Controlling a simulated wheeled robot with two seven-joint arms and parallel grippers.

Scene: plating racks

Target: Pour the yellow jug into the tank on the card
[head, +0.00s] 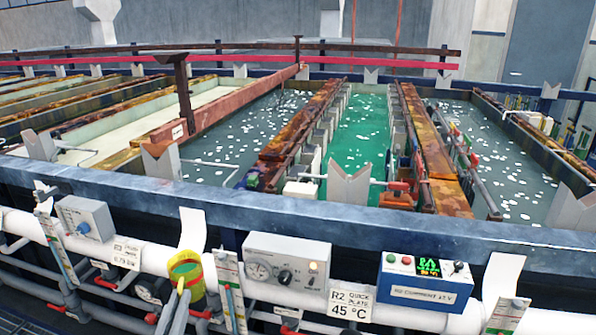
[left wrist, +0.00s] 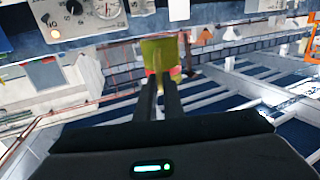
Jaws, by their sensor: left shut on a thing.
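The yellow jug (head: 187,270) is low at the left of centre in the head view, in front of the white pipe, its open rim facing up. It also shows in the left wrist view (left wrist: 160,52). My left gripper (head: 182,292) is shut on the jug; its two fingers reach it in the left wrist view (left wrist: 161,80). A card (head: 351,303) reads "R2 QUICK PLATE 45 °C". Behind the blue rail are a green tank (head: 360,135), grey-blue tanks (head: 240,135) (head: 510,160) and a pale tank (head: 150,125). My right gripper is out of view.
A blue rail (head: 300,218) runs between the jug and the tanks. Control boxes (head: 287,262) (head: 425,282) and a thermometer strip (head: 231,290) stand right of the jug.

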